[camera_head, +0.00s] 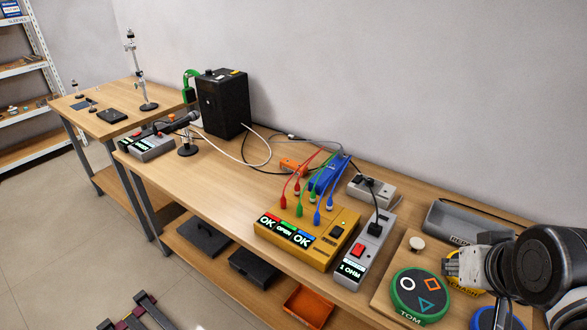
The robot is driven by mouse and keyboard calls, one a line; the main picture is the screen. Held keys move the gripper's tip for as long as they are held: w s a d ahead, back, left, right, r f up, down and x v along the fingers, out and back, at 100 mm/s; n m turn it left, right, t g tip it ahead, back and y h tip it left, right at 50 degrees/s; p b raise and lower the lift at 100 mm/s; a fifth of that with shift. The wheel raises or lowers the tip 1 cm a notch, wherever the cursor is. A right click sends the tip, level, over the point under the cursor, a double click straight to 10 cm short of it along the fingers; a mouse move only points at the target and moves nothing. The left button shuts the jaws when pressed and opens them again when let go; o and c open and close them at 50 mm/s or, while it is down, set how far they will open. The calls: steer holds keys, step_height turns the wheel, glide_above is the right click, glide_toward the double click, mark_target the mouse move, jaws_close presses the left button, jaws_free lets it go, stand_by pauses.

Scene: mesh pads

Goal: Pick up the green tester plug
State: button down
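The yellow tester box (345,218) stands on the workbench, right of centre. Its displays read OK, OPEN, OK. A green plug (299,210) stands upright at the front of the box's top, between a red plug (283,202) and a blue plug (316,218). A green lead rises from it toward the blue block (328,174). A second row of plugs stands behind; how deeply any plug is seated is too small to tell. My gripper (450,267) is at the far right, well away from the plugs, above a wooden board. Its finger opening is unclear.
A grey 1 OHM meter (363,254) with a black cable stands right of the tester. A round green pad (421,293) lies on the board (383,297). Bench space left of the tester is clear.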

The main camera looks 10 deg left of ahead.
steer(key=c, duration=1.6)
jaws_free()
steer(key=shift+o, duration=0.2)
steer(key=shift+w, duration=0.1)
